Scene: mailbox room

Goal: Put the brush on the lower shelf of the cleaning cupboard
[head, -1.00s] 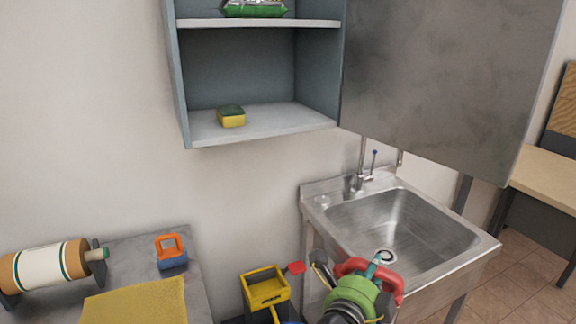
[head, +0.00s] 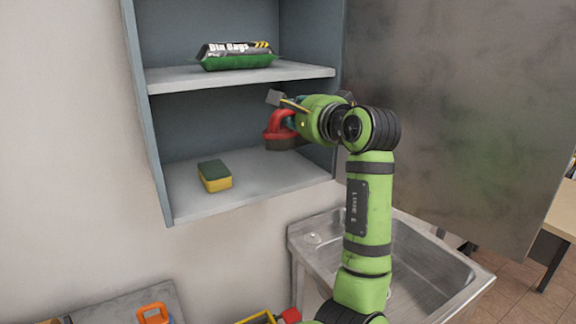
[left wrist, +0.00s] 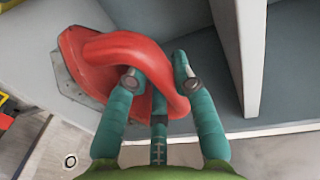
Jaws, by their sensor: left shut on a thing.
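The brush (head: 279,131) has a red looped handle and a dark base. My left gripper (head: 291,119) is shut on its handle and holds it upright above the right part of the cupboard's lower shelf (head: 265,180), below the upper shelf. A gap shows between brush and shelf; I cannot tell how deep inside it is. The left wrist view shows the red brush (left wrist: 85,55) with teal fingers (left wrist: 157,85) around its handle. The blue-grey cupboard (head: 146,120) is open. My right gripper is not in view.
A yellow and green sponge (head: 214,177) lies at the lower shelf's left. A bin bags pack (head: 235,57) lies on the upper shelf (head: 165,79). The open door (head: 450,90) stands at the right, above a steel sink (head: 430,265). The lower shelf's middle is clear.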

